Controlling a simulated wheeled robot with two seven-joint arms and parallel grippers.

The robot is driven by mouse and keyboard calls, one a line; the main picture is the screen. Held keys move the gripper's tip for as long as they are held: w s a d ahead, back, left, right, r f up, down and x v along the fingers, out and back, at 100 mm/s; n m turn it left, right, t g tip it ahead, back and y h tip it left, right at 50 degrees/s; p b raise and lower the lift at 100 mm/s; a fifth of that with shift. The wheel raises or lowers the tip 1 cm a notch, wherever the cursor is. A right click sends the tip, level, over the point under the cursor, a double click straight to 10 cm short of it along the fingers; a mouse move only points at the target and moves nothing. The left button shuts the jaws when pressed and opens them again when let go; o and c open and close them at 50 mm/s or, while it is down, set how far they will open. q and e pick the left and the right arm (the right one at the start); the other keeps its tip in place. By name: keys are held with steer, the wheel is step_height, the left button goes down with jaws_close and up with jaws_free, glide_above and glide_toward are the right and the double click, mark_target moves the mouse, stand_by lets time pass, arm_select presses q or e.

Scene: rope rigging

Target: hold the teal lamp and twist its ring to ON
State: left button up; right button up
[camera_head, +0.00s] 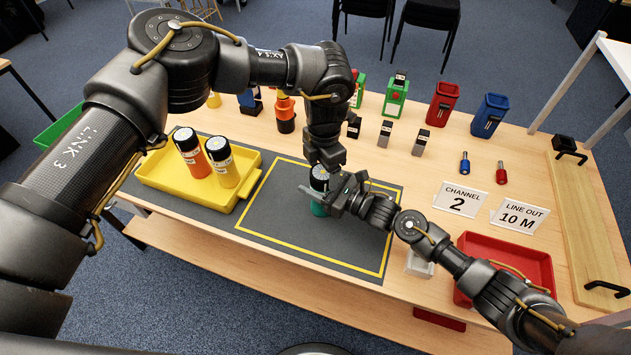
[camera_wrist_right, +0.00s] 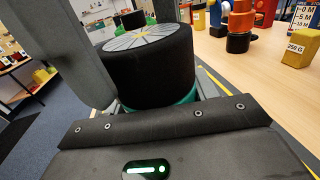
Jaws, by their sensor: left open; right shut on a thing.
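The teal lamp stands in the yellow-outlined area of the grey mat (camera_head: 290,232); its teal body (camera_head: 318,209) shows low in the head view. Its black ring (camera_head: 319,184) has a pale, marked dial on top. The ring (camera_wrist_right: 150,75) is large in the right wrist view, with a strip of the teal body (camera_wrist_right: 175,104) below. My right gripper (camera_head: 335,198) comes from the right and is shut on the lamp body. My left gripper (camera_head: 322,164) points down over the ring, open. Its fingertips are partly hidden, so contact with the ring cannot be told. The dial's setting is unreadable.
A yellow tray (camera_head: 160,186) at left holds an orange lamp (camera_head: 191,154) and a yellow lamp (camera_head: 221,163). A red tray (camera_head: 510,252) lies right, near my right arm. Signs and coloured holders stand behind. The mat's front part is clear.

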arm_select(q)
steer(key=shift+r, duration=2.85)
steer(key=shift+r+m, duration=0.5)
steer(key=shift+m, duration=0.2)
step_height(320, 180, down, 7)
steer(key=shift+f, duration=0.1)
steer(key=n, duration=0.3)
steer(key=shift+n, duration=0.3)
steer(key=m, duration=0.3)
steer(key=shift+m, duration=0.3)
